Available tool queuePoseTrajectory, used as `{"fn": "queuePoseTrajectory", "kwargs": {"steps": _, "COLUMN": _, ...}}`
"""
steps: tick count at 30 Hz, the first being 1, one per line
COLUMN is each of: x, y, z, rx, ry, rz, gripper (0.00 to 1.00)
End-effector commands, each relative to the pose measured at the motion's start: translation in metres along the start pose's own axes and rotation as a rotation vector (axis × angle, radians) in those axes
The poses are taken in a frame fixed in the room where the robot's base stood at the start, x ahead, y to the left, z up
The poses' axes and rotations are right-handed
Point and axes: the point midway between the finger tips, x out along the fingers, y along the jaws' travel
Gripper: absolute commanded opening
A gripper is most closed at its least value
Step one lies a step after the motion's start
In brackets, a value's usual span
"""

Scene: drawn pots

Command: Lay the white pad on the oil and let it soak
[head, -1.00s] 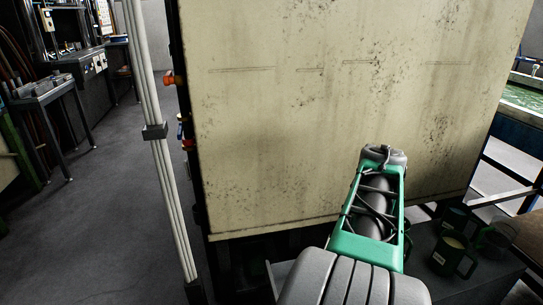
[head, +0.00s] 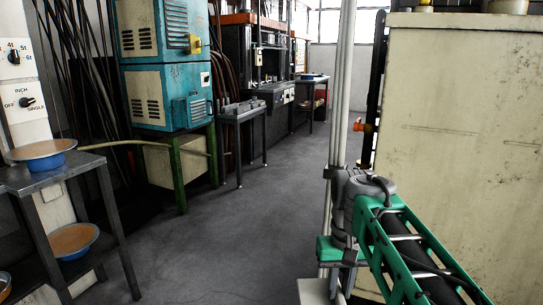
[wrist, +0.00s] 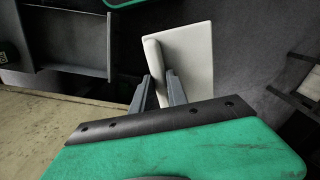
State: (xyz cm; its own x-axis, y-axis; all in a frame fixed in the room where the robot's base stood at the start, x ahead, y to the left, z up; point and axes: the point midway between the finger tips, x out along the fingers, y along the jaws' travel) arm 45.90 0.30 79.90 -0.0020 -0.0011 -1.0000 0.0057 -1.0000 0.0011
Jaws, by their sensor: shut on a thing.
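The white pad (wrist: 188,62) is a flat pale square with a thick rolled or raised edge on its left. In the wrist view my gripper (wrist: 160,84) is shut on that edge, and the pad extends beyond the fingers. In the head view my gripper (head: 338,270) hangs low at the bottom right of centre, with the pale pad (head: 313,291) below it, cut by the frame's lower edge. The pad is held above the floor. I see no oil that I can make out in either view.
A dark metal stand (head: 45,180) with shallow blue-rimmed bowls is at the left. A blue cabinet (head: 165,65) on green legs stands behind it. A large cream cabinet (head: 455,120) fills the right, beside a pale vertical pole (head: 340,95). The grey floor (head: 235,235) between is clear.

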Motion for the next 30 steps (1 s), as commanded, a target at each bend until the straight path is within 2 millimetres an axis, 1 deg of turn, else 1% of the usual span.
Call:
{"fn": "queuePoseTrajectory", "kwargs": {"steps": 1, "x": -0.014, "y": 0.001, "z": 0.000, "rx": 0.003, "ry": 0.001, "rz": 0.000, "gripper": 0.00}}
{"fn": "queuePoseTrajectory", "kwargs": {"steps": 5, "x": -0.026, "y": 0.002, "z": 0.001, "rx": 0.004, "ry": 0.001, "rz": 0.000, "gripper": 0.00}}
{"fn": "queuePoseTrajectory", "kwargs": {"steps": 8, "x": -0.040, "y": 0.002, "z": 0.002, "rx": 0.005, "ry": 0.000, "rz": 0.000, "gripper": 0.00}}
{"fn": "queuePoseTrajectory", "kwargs": {"steps": 11, "x": -0.058, "y": 0.002, "z": 0.003, "rx": 0.005, "ry": 0.001, "rz": 0.000, "gripper": 0.00}}
{"fn": "queuePoseTrajectory", "kwargs": {"steps": 14, "x": -0.079, "y": 0.002, "z": 0.005, "rx": 0.005, "ry": 0.000, "rz": 0.000, "gripper": 0.00}}
{"fn": "queuePoseTrajectory", "kwargs": {"steps": 18, "x": -0.116, "y": 0.002, "z": 0.009, "rx": 0.006, "ry": 0.000, "rz": 0.000, "gripper": 0.00}}
{"fn": "queuePoseTrajectory", "kwargs": {"steps": 21, "x": -0.140, "y": 0.002, "z": 0.013, "rx": 0.006, "ry": 0.000, "rz": 0.000, "gripper": 0.00}}
{"fn": "queuePoseTrajectory", "kwargs": {"steps": 24, "x": -0.158, "y": 0.002, "z": 0.016, "rx": 0.006, "ry": 0.000, "rz": 0.000, "gripper": 0.00}}
{"fn": "queuePoseTrajectory", "kwargs": {"steps": 27, "x": -0.169, "y": 0.002, "z": 0.019, "rx": 0.006, "ry": 0.001, "rz": 0.000, "gripper": 0.00}}
{"fn": "queuePoseTrajectory", "kwargs": {"steps": 30, "x": -0.171, "y": 0.002, "z": 0.021, "rx": 0.006, "ry": 0.001, "rz": 0.000, "gripper": 0.00}}
